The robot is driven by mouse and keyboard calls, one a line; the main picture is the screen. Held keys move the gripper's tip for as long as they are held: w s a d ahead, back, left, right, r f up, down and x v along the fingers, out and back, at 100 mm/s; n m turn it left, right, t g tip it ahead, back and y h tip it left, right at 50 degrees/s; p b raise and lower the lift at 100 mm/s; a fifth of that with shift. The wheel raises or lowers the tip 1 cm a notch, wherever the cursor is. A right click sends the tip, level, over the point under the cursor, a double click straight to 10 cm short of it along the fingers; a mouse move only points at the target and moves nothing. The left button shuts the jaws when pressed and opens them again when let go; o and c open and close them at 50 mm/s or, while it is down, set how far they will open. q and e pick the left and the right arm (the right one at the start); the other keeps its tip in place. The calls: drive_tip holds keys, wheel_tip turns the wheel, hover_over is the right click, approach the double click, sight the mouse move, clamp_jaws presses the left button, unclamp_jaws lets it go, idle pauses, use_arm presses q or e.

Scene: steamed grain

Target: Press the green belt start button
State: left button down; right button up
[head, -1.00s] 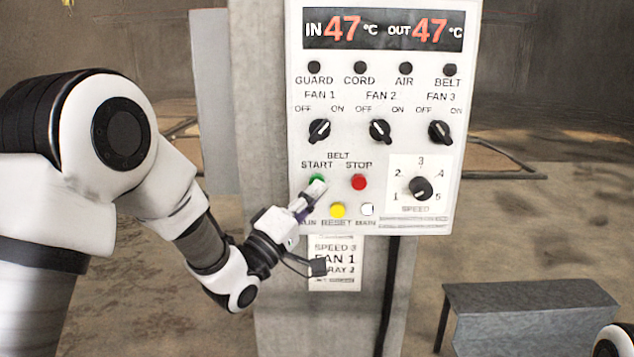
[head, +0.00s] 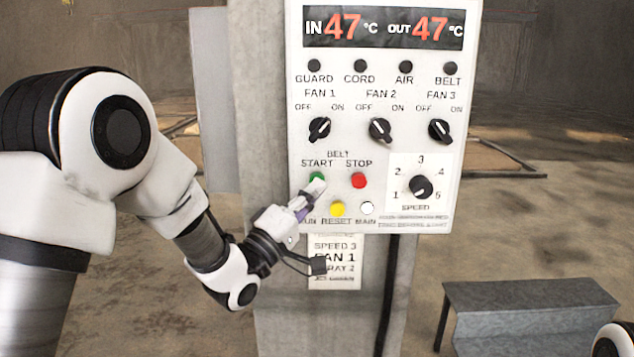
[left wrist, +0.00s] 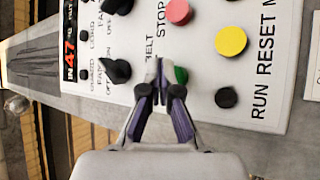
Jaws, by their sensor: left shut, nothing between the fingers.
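The green belt start button (head: 317,177) is on the white control panel (head: 300,95), under the START label and left of the red stop button (head: 359,181). My left gripper (head: 317,187) is shut and empty, its fingertips right at the lower edge of the green button. In the left wrist view the closed fingertips (left wrist: 164,72) partly cover the green button (left wrist: 181,75). I cannot tell whether they touch it or press it in. My right gripper is not in view.
Close by are the yellow reset button (head: 337,209) and the white main button (head: 367,208). Three black fan knobs sit above, and the speed knob (head: 420,188) is to the right. A grey bench (head: 530,305) stands at the lower right.

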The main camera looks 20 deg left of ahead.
use_arm(q)
drive_tip(key=shift+w, duration=0.15)
drive_tip(key=shift+w+a, duration=0.1)
drive_tip(key=shift+w, duration=0.15)
drive_tip(key=shift+w+a, duration=0.15)
drive_tip(key=shift+w, duration=0.3)
idle(1.0)
drive_tip(key=shift+s, duration=0.15)
drive_tip(key=shift+s+d+b, duration=0.25)
drive_tip(key=shift+s+b, duration=0.05)
drive_tip(key=shift+s, duration=0.45)
drive_tip(key=s, duration=0.2)
drive_tip(key=s+d+b, duration=0.1)
drive_tip(key=s, duration=0.1)
drive_tip(key=shift+s+d, duration=0.2)
drive_tip(key=shift+s, duration=0.15)
